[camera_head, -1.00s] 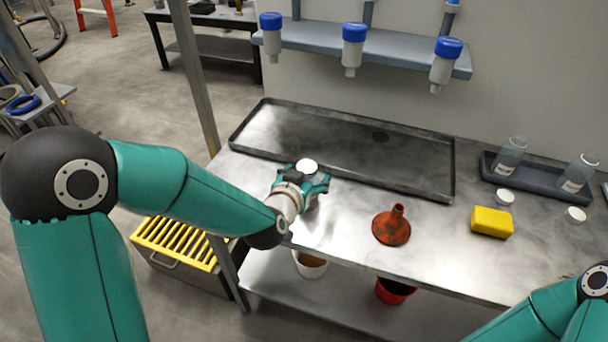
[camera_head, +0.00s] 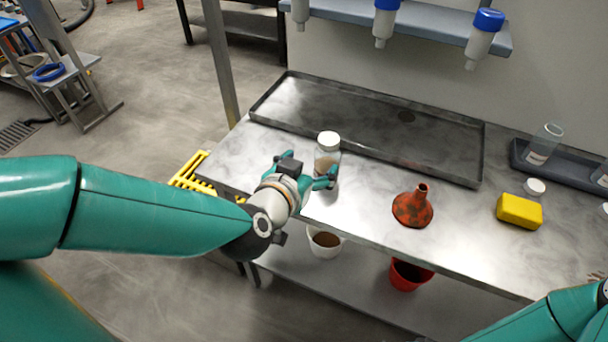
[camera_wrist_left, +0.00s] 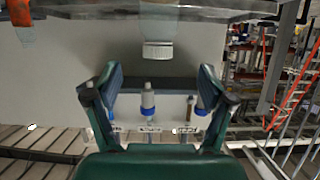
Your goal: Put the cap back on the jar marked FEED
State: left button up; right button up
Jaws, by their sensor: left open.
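A clear jar (camera_head: 326,160) with a white cap (camera_head: 329,138) on its top stands upright on the metal bench, near the black tray's front edge. Its marking is not readable. My left gripper (camera_head: 309,168) is open just in front of this jar, with nothing held. In the left wrist view, where the scene appears upside down, the jar (camera_wrist_left: 158,28) and its cap (camera_wrist_left: 157,51) lie just beyond the open fingertips. Two clear, uncapped jars (camera_head: 543,145) stand at the right, their labels too small to read. A loose white cap (camera_head: 535,187) lies by them.
A red-brown funnel (camera_head: 413,209) and yellow sponge (camera_head: 520,211) sit right of the jar. The large shallow tray (camera_head: 370,125) behind is empty. A dark rack (camera_head: 570,175) holds the uncapped jars. A white bucket (camera_head: 325,243) and red bucket (camera_head: 409,275) are below.

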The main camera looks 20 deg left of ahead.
pick_arm(q)
jog(key=shift+s+d+r+b, duration=0.1)
jog(key=shift+s+r+b, duration=0.1)
jog(key=shift+s+b, duration=0.4)
jog(key=shift+s, duration=0.2)
